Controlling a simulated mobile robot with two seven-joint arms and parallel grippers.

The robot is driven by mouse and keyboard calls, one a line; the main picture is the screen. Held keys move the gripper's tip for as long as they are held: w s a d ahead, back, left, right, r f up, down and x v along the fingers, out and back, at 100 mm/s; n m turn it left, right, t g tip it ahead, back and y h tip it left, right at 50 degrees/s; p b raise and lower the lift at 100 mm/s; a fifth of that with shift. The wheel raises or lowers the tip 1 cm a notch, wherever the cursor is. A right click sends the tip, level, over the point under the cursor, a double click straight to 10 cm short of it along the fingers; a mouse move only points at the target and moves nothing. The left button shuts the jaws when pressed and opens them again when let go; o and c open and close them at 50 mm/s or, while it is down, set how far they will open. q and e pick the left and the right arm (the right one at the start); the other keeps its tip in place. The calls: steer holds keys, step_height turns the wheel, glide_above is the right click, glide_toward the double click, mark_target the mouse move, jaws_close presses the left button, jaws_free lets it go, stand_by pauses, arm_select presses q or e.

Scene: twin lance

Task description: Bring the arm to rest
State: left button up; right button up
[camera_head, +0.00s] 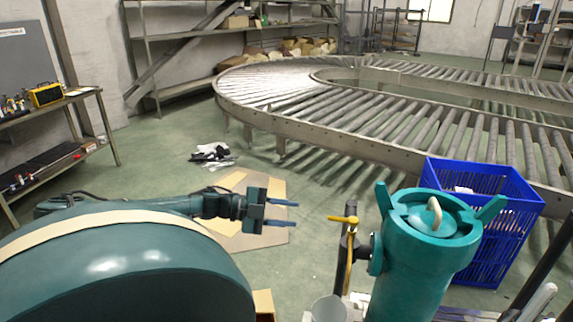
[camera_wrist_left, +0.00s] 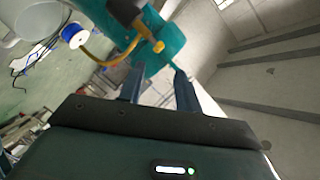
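My left gripper (camera_head: 288,213) reaches in from the left in the head view, above the floor. Its two blue fingers are apart, with nothing between them. In the left wrist view the two fingers (camera_wrist_left: 158,88) also stand apart and empty. A teal fitting with a yellow part (camera_wrist_left: 158,45) shows beyond the fingertips there. In the head view, the gripper is left of a yellow valve handle (camera_head: 343,219) and a teal lidded cylinder (camera_head: 420,260), with a clear gap. My right gripper is not in view.
A large teal rounded body (camera_head: 120,265) with a cream band fills the lower left. A blue crate (camera_head: 510,215) stands right of the cylinder. A curved roller conveyor (camera_head: 290,120) lies behind. Flat cardboard (camera_head: 235,240) lies on the floor below the gripper. A workbench (camera_head: 50,105) stands left.

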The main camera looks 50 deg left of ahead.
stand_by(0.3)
arm_select(q)
steer(key=s+d+f+n+g+y, duration=0.1)
steer(key=s+d+f+n+y, duration=0.2)
steer(key=d+f+n+y, duration=0.3)
steer(key=s+d+f+n+g+y, duration=0.2)
steer(key=s+d+f+n+y, duration=0.15)
steer(key=d+f+n, duration=0.4)
steer(key=s+d+r+n+g+h, duration=0.1)
steer(key=s+d+g, duration=0.2)
steer(key=s+d, duration=0.35)
steer(key=s+d+r+n+g+h, duration=0.15)
steer(key=s+d+g, duration=0.25)
steer(key=d, duration=0.6)
steer(key=w+d+f+m+t+h+p, duration=0.1)
steer(key=w+d+f+t+h+p, duration=0.1)
steer(key=w+d+t+p, duration=0.2)
steer(key=shift+w+d+f+t, duration=0.4)
steer(key=shift+w+d+t, duration=0.6)
steer(key=shift+d+t, duration=0.55)
steer(key=shift+a, duration=0.1)
